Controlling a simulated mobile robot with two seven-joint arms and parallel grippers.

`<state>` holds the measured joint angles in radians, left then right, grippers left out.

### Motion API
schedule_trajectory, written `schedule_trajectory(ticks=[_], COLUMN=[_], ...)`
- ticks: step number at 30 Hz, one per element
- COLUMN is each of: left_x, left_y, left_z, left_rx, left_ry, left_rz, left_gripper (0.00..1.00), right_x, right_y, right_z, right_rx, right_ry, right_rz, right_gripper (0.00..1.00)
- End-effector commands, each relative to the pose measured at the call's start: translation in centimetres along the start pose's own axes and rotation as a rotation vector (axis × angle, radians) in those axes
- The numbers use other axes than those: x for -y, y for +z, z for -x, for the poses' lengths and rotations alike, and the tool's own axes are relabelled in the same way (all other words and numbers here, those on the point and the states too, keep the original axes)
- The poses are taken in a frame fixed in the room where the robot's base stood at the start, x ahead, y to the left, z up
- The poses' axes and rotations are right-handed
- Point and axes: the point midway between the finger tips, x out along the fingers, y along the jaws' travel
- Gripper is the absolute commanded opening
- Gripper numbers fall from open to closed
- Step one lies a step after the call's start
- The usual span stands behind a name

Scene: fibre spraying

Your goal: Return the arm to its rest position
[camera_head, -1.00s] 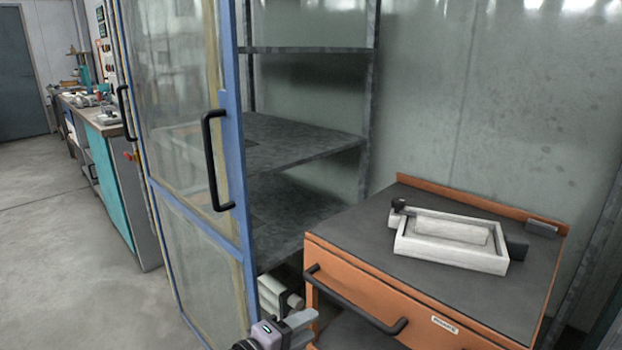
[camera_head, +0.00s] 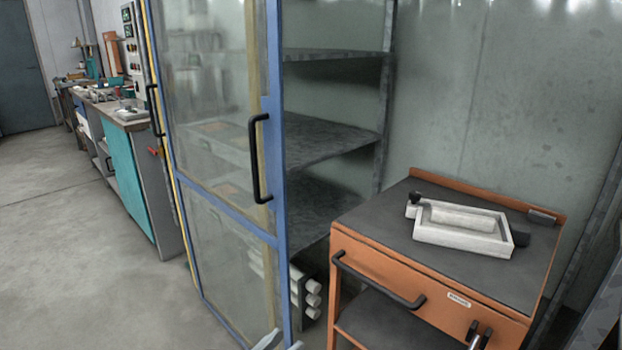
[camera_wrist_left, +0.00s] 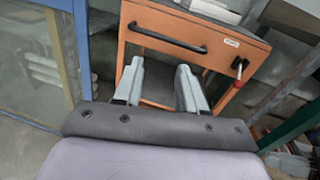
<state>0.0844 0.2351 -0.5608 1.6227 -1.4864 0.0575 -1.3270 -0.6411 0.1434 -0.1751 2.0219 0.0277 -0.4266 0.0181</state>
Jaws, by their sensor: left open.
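My left gripper (camera_head: 281,343) shows only as pale fingertips at the bottom edge of the head view, in front of the blue-framed door. In the left wrist view its two grey fingers (camera_wrist_left: 160,88) are apart with nothing between them. They point toward the orange cart (camera_wrist_left: 215,57), whose black handle (camera_wrist_left: 168,38) lies beyond the tips. The rest of my left arm is hidden in the head view. My right gripper is not recognisable in either view.
The cart (camera_head: 430,290) carries a white tray (camera_head: 462,248) with a pale roller-like piece. A glazed door (camera_head: 275,130) stands beside grey shelves (camera_head: 335,140). White rolls (camera_head: 312,293) lie low between door and cart. Open floor (camera_head: 80,240) is at left.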

Motion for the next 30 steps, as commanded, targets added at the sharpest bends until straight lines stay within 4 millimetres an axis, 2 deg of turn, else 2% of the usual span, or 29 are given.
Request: schedule_trajectory(ticks=[1, 3, 11, 18, 22, 26, 27, 30], left_x=[-0.3, -1.1, -3.4, -3.4, -2.6, -1.9, -1.8, -1.7], left_y=[0.5, 0.5, -1.4, -3.8, -4.7, -5.2, -5.3, -5.4], left_z=[1.3, 2.9, 10.2, 18.1, 21.5, 23.6, 23.9, 24.3], left_rx=[0.002, 0.014, 0.119, 0.343, 0.491, 0.605, -0.626, -0.634], left_ry=[0.046, 0.112, 0.396, 0.694, 0.826, 0.907, -0.922, -0.908], left_rz=[0.205, 0.487, 1.504, 2.362, 2.702, 2.903, -2.937, -2.885], left_gripper=[0.41, 0.41, 0.41, 0.41, 0.41, 0.41, 0.41, 0.41], right_x=[0.0, -0.1, -0.4, -0.6, -0.6, -0.6, -0.6, -0.6], right_y=[-0.7, -1.0, -3.1, -4.8, -5.3, -5.2, -5.2, -5.2], right_z=[0.7, 1.1, 2.7, 4.2, 4.8, 5.1, 5.1, 5.1], right_rx=[0.003, 0.009, 0.002, 0.002, 0.000, 0.009, 0.011, 0.012], right_ry=[0.001, 0.003, 0.013, 0.020, 0.021, 0.022, 0.022, 0.023], right_rz=[0.002, 0.005, 0.014, 0.022, 0.025, 0.027, 0.028, 0.028], right_gripper=[0.00, 0.00, 0.00, 0.00, 0.00, 0.00, 0.00, 0.00])
